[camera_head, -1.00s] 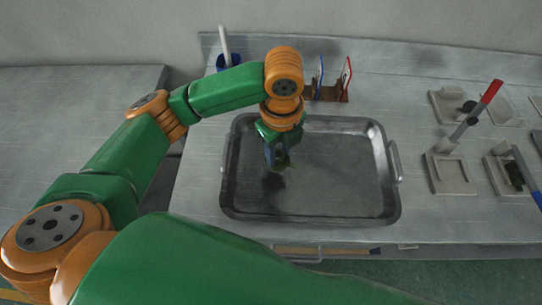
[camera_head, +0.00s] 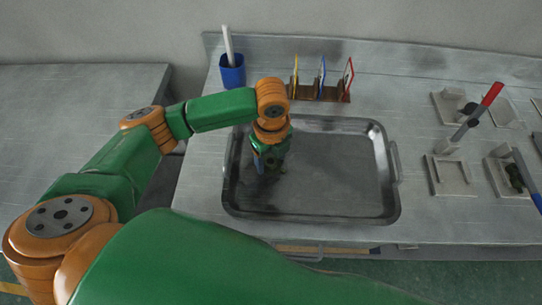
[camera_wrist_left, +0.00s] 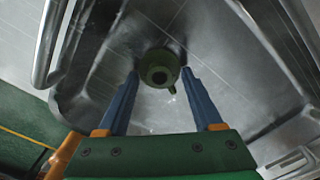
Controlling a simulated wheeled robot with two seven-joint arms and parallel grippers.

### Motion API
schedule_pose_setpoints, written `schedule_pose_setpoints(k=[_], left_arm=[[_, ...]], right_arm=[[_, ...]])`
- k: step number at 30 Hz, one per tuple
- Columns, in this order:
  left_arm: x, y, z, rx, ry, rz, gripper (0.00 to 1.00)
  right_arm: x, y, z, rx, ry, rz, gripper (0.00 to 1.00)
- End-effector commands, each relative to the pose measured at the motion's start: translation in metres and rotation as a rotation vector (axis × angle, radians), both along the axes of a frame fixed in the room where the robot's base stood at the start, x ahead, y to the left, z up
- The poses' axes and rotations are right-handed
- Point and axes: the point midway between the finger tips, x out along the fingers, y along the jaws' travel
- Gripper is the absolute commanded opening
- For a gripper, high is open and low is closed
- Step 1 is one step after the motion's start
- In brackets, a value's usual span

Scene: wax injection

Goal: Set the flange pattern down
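The flange pattern (camera_wrist_left: 160,68) is a small dark green round piece with a raised centre and a small tab. In the left wrist view it sits between the fingertips of my left gripper (camera_wrist_left: 160,74), which appear to touch both its sides. In the head view my left gripper (camera_head: 268,166) points down inside the left part of the metal tray (camera_head: 310,212), low over its floor. The pattern is mostly hidden there by the gripper, and I cannot tell whether it touches the tray floor. My right gripper is not in view.
Behind the tray stand a blue cup (camera_head: 232,75) with a white stick and a brown rack (camera_head: 320,94) with coloured frames. Several grey mould blocks (camera_head: 450,177) and a red-handled tool (camera_head: 484,103) lie to the right. The tray's middle and right are clear.

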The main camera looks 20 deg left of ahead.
Motion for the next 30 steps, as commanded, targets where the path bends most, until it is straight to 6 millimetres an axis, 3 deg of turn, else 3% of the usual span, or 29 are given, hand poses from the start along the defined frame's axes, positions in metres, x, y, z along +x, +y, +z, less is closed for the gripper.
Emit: schedule_pose_setpoints(k=[5,8,15,21,30], left_arm=[[0.0,0.0,0.003,-0.001,-0.001,0.0,0.68],[0.001,-0.001,0.014,-0.002,-0.003,0.0,0.68],[0.001,-0.001,0.078,-0.002,-0.007,-0.001,0.68],[0.001,0.0,0.118,0.001,-0.003,0.001,0.68],[0.0,-0.001,0.123,0.0,0.001,0.001,0.68]], right_arm=[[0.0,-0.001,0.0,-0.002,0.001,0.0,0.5],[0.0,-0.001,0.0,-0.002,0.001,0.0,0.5],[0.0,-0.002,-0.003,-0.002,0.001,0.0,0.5],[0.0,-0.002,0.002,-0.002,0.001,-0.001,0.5],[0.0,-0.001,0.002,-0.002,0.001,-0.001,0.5]])
